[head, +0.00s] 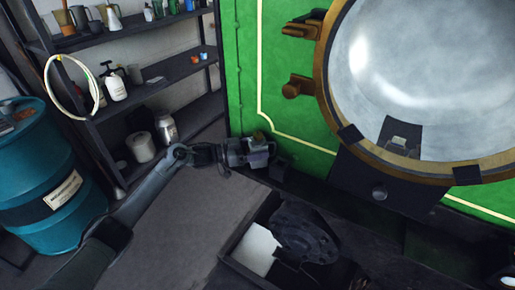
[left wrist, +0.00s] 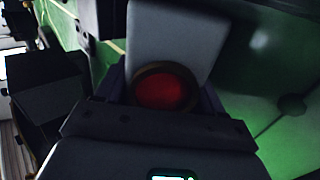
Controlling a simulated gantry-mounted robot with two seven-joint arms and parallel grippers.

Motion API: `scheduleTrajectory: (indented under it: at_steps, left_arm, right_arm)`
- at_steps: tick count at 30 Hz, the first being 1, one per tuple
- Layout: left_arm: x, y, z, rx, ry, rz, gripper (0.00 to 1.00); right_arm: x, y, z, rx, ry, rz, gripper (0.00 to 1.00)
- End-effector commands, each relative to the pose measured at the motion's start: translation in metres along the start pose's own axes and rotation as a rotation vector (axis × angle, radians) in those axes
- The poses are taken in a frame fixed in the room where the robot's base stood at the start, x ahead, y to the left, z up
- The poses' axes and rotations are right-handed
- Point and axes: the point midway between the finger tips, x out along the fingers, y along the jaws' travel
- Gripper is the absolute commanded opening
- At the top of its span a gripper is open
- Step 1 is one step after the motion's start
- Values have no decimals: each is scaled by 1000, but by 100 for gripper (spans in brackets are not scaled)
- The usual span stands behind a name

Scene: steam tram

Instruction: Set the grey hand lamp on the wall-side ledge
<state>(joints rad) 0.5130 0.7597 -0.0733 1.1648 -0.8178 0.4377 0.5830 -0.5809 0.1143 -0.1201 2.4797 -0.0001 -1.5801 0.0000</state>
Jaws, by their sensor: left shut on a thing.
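The grey hand lamp (head: 261,158) is at the end of my left arm in the head view, close to the green wall. My left gripper (head: 243,153) is shut on it. In the left wrist view the lamp shows a pale grey body (left wrist: 165,35) and a round red lens (left wrist: 165,90) in a brass-coloured ring, just beyond the gripper. The dark wall-side ledge (head: 330,197) runs along the foot of the green wall, right of the lamp. I cannot tell whether the lamp touches any surface.
A small dark box (head: 281,168) stands right beside the lamp. A large brass-rimmed round glass (head: 420,75) is on the green wall (head: 285,65). A shelf rack (head: 95,120) and a blue drum (head: 45,185) are at left. Grey floor (head: 195,205) lies open below the arm.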

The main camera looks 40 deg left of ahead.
Motion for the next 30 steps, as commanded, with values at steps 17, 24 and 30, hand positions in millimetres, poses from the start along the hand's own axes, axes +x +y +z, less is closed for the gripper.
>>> scheduleTrajectory:
  at_steps: [17, 24, 30]
  left_arm:
    - [0, 0, 5, 2, 4, 0, 16]
    - [0, 0, 10, 2, 4, 0, 16]
    - [0, 0, 10, 2, 3, 0, 97]
  right_arm:
    - [4, 2, 2, -9, -1, 7, 57]
    - [6, 2, 2, -9, -1, 8, 57]
    - [5, 2, 1, -7, 1, 6, 57]
